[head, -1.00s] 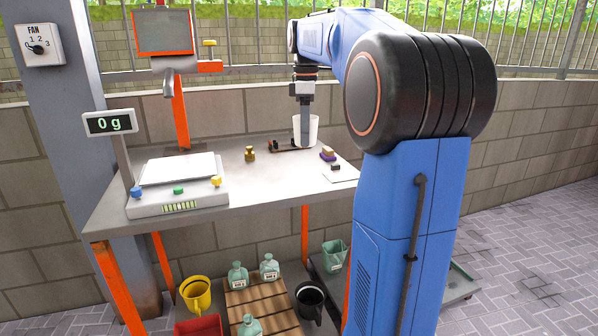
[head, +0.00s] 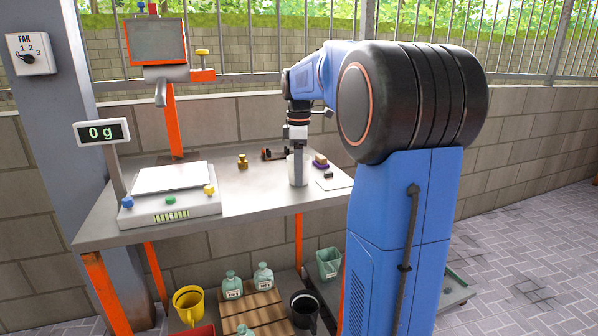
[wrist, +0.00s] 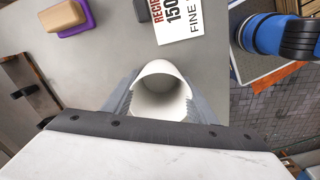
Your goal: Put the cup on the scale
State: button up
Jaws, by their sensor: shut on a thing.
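The white cup (head: 291,168) is upright at the right part of the metal table, with my gripper (head: 298,150) over it. The wrist view shows the cup (wrist: 162,92) from above, its open mouth between the two grey fingers of my gripper (wrist: 158,100), which are shut on it. I cannot tell whether its base touches the table. The scale (head: 170,205) stands at the left of the table, with a bare white plate. Its display (head: 102,132) reads 0 g.
A brass weight (head: 242,162) stands between scale and cup. A brush with a purple base (head: 320,162) and a recipe card (head: 334,182) lie right of the cup. The front middle of the table is clear.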

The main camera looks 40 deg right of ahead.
jog(key=o, duration=1)
jog(key=shift+f, duration=0.1)
notch_tip(320, 180, up, 12)
jog(key=shift+r, duration=0.15)
jog(key=shift+s+a, duration=0.1)
